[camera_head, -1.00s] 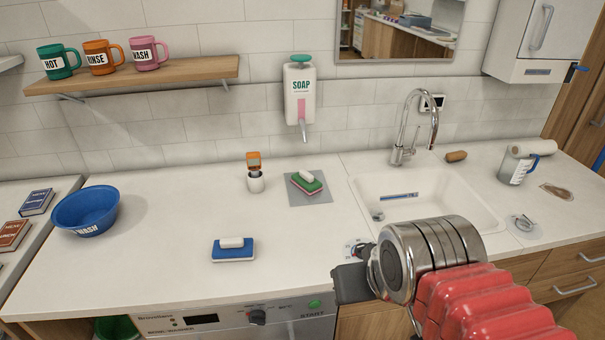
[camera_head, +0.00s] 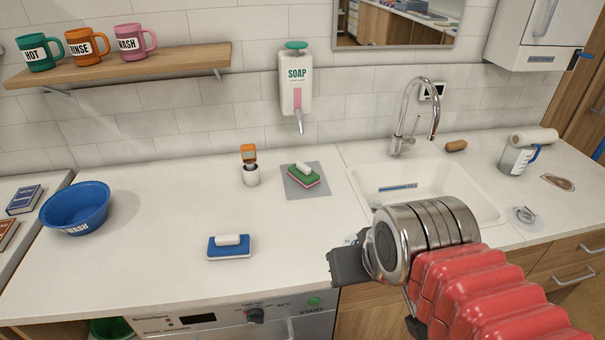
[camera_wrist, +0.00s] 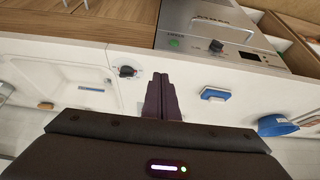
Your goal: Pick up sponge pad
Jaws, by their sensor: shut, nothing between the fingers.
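A blue sponge pad (camera_head: 229,250) with a white piece on top lies flat near the counter's front edge. It also shows in the wrist view (camera_wrist: 213,97), to the right of the fingers. A green and pink sponge (camera_head: 305,178), also topped with white, lies on a grey mat (camera_head: 292,191) further back; I cannot pick it out in the wrist view. My gripper (camera_head: 346,266) is over the front of the counter, right of the blue pad and apart from it. In the wrist view its dark fingers (camera_wrist: 162,97) are together with nothing between them.
A blue bowl (camera_head: 75,210) stands at the left. A white holder with an orange top (camera_head: 250,170) stands behind the blue pad. The sink (camera_head: 425,178) and tap (camera_head: 400,135) are at the right. The counter around the blue pad is clear.

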